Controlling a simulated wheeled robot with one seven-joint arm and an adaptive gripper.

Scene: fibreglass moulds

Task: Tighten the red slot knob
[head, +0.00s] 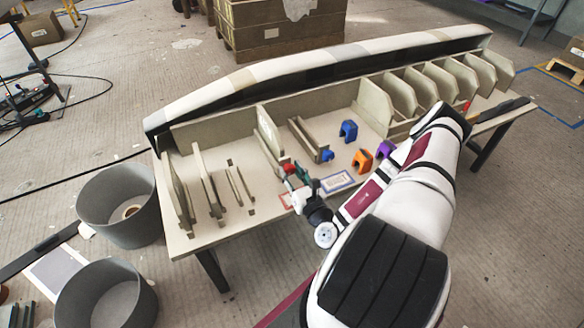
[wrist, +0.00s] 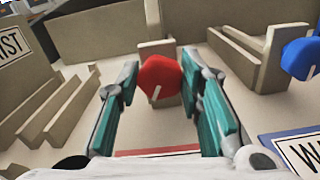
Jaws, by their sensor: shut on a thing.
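The red slot knob (wrist: 160,76) is faceted, with a pale mark on its lower face. It sits on a small beige upright block (wrist: 157,50) in the wrist view. My gripper (wrist: 157,82) has its teal fingers on either side of the knob and is shut on it. The right finger meets the knob's edge; contact on the left is hard to make out. In the head view the knob (head: 288,168) shows small and red at the tip of my gripper (head: 297,173), above the bench top (head: 240,222).
Beige slotted rails (wrist: 45,112) lie to the left. The head view also shows orange (head: 363,160) and purple (head: 385,149) clips, upright dividers (head: 440,82) and grey bins (head: 118,205) beside the bench.

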